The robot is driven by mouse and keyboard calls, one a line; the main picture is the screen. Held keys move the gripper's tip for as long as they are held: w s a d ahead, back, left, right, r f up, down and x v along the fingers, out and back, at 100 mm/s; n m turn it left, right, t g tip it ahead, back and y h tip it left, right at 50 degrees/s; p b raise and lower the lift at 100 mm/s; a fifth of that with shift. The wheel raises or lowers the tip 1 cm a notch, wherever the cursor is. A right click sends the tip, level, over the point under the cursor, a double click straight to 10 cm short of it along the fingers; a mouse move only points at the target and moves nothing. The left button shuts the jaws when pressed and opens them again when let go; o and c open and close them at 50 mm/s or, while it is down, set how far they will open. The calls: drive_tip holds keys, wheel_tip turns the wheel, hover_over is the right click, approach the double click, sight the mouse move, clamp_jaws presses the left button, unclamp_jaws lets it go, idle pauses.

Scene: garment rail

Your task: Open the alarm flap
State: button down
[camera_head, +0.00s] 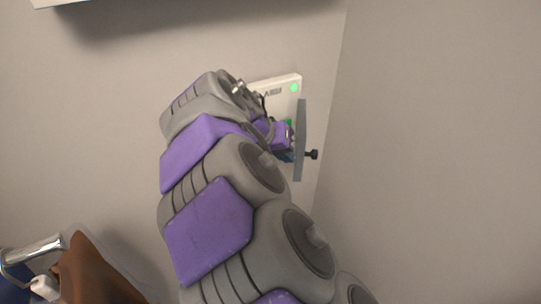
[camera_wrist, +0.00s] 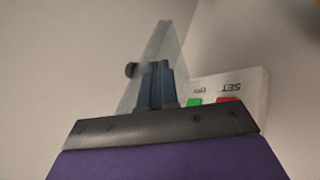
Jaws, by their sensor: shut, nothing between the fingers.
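The white alarm box (camera_head: 277,86) is on the wall near the corner, with a lit green light; my arm covers much of it. In the wrist view the box (camera_wrist: 258,92) shows upside down, with a green button (camera_wrist: 195,102) and a red button (camera_wrist: 229,100). The clear alarm flap (camera_head: 301,140) stands out from the box, seen nearly edge-on, with a black knob (camera_head: 313,154) on its right side. It also shows in the wrist view (camera_wrist: 166,45). My gripper (camera_wrist: 156,70) is shut and empty, beside the flap on its box side; contact is unclear.
The side wall (camera_head: 440,150) is close to the right of the flap and knob. A metal rail (camera_head: 38,248) with a brown garment (camera_head: 95,272) is at the lower left. A pale fixture (camera_head: 80,3) is at the top left.

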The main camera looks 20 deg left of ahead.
sight(315, 158)
drive_tip(key=d+n, duration=0.1)
drive_tip(key=d, duration=0.1)
drive_tip(key=d+n+y+b, duration=0.1)
drive_tip(key=d, duration=0.1)
drive_tip(key=w+d+n+t+y, duration=0.1)
drive_tip(key=d+n, duration=0.1)
drive_tip(key=shift+d, duration=0.35)
drive_tip(key=shift+n+y, duration=0.6)
drive_tip(key=shift+n, duration=0.2)
drive_tip(key=shift+w+d, duration=0.55)
drive_tip(key=shift+d, duration=0.4)
drive_tip(key=shift+w+d, duration=0.5)
drive_tip(key=shift+d, duration=0.4)
drive_tip(key=shift+s+a, duration=0.1)
